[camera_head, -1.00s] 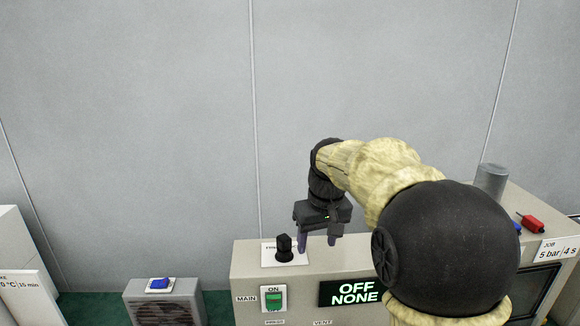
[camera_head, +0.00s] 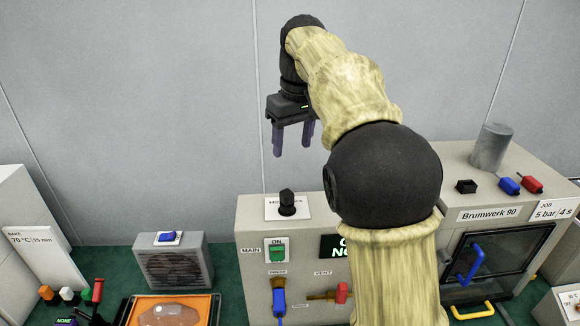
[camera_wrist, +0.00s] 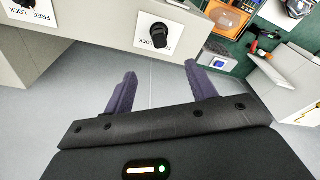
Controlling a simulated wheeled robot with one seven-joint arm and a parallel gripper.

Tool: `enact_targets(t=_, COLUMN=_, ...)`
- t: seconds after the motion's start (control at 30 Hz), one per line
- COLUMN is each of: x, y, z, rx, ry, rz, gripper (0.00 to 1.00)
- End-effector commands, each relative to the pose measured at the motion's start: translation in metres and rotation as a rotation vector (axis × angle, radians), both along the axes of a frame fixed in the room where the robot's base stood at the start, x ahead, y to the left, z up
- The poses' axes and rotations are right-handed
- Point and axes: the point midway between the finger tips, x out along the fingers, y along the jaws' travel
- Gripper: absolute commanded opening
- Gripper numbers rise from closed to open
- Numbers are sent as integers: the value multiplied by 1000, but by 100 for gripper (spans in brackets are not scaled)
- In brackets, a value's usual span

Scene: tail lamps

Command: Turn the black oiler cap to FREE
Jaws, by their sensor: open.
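The black oiler cap (camera_head: 287,203) stands on a white plate on top of the beige machine, left of my arm. In the wrist view the cap (camera_wrist: 160,34) sits just beyond the gap between my fingers. Its plate (camera_wrist: 146,20) shows LOCK and part of another word; I cannot tell which mark the cap points to. My gripper (camera_head: 292,150) is open and empty, fingers pointing down, above the cap and apart from it. The purple fingers also show in the wrist view (camera_wrist: 160,72).
My arm hides part of the machine's front. A green main switch (camera_head: 277,251), blue valve handle (camera_head: 279,302) and red valve handle (camera_head: 342,292) lie below the cap. Another FREE/LOCK plate (camera_wrist: 38,17) shows in the wrist view. A grey cylinder (camera_head: 492,148) stands at right.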

Motion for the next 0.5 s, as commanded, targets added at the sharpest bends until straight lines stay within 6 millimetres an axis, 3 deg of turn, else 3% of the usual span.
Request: enact_targets(t=0.5, x=9, y=5, z=-74, rx=-1, ry=3, rz=-1, gripper=56)
